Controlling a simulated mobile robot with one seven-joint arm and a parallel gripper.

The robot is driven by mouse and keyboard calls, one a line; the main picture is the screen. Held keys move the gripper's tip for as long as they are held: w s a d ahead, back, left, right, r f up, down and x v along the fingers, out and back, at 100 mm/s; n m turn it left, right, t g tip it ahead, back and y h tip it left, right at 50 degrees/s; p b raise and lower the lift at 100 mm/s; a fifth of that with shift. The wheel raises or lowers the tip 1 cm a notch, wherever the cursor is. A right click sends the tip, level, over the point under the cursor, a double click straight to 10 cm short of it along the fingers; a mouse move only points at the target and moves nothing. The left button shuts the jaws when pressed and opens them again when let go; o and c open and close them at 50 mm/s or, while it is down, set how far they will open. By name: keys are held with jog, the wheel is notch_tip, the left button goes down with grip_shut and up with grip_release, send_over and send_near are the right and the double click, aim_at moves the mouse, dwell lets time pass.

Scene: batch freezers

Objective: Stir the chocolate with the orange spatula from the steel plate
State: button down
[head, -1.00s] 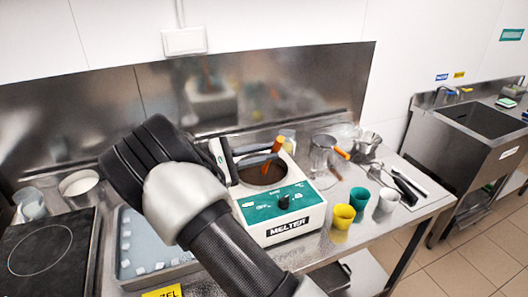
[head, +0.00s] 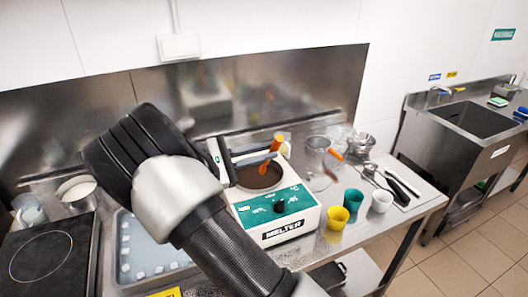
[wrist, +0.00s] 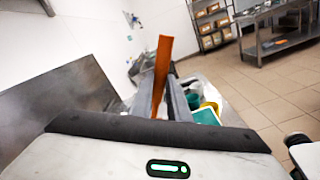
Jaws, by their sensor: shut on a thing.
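The chocolate (head: 262,181) is a dark brown mass in the round opening of the white melter (head: 300,216), which has a green front panel. My gripper (head: 268,157) is over that opening, shut on the orange spatula (head: 271,153). The spatula is tilted, its lower end at or just above the chocolate; I cannot tell whether it touches. In the wrist view the spatula (wrist: 163,62) stands up between my two grey fingers (wrist: 166,98). I cannot clearly make out the steel plate.
A yellow cup (head: 336,217), a green cup (head: 353,200) and a white cup (head: 381,200) stand right of the melter. A clear jug (head: 316,152) is behind them. A blue tray (head: 150,250) with white pieces and a dark hob (head: 45,255) are left. The steel backsplash (head: 310,90) is behind.

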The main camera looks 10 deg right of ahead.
jog(key=shift+r, duration=0.1)
dwell(0.4)
notch_tip(320, 180, up, 5)
jog(key=shift+f+p, duration=0.1)
jog(key=shift+p, duration=1.15)
